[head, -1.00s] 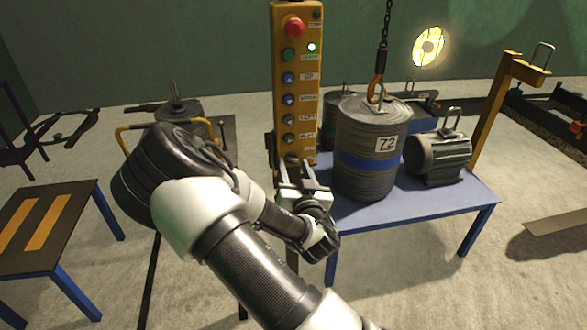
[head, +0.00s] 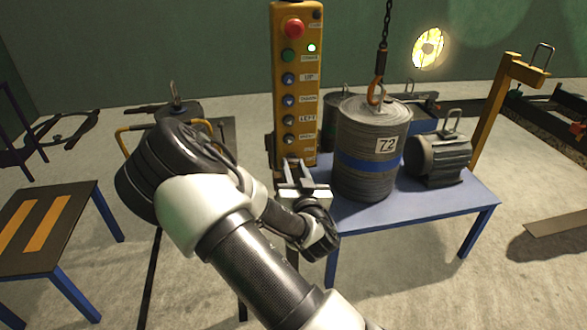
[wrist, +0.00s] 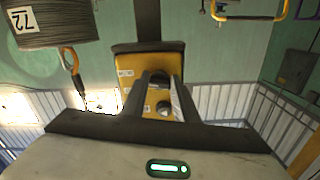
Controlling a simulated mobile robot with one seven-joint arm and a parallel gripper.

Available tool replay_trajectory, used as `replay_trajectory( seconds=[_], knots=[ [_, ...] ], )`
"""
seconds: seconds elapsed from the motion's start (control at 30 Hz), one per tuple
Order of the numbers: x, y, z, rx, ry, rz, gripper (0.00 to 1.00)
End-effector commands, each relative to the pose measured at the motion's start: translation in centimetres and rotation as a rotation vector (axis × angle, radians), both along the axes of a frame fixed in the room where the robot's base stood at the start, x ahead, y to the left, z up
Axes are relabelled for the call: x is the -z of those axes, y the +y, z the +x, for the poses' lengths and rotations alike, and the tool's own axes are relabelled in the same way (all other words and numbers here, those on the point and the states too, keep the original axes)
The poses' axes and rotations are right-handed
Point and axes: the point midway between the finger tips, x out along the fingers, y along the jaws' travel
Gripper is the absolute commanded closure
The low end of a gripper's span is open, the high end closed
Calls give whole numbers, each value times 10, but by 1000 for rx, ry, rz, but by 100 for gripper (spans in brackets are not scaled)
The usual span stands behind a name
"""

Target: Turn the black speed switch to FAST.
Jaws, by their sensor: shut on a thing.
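The yellow control box (head: 281,100) stands upright in the middle of the head view, with a red button, a green button and several blue-grey buttons. My gripper (head: 294,167) is at its lower end. In the wrist view the box face (wrist: 126,93) shows upside down. The black speed switch (wrist: 159,77) sits between the fingertips of my gripper (wrist: 160,84), which are shut on it. The fingers hide much of the switch, and I cannot read which way it points. A round button (wrist: 163,107) shows between the fingers, nearer the palm.
A grey motor (head: 440,158) is beside the drum. A striped table (head: 45,230) is at left.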

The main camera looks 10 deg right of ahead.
Motion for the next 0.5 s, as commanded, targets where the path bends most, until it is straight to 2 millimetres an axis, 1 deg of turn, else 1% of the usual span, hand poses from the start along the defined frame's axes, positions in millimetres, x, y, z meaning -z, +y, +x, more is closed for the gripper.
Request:
replay_trajectory(
  seconds=[0.17,0.5],
  knots=[
    [1,-1,0,1,-1,-111,96],
    [1,-3,0,1,-1,-426,96]
  ],
)
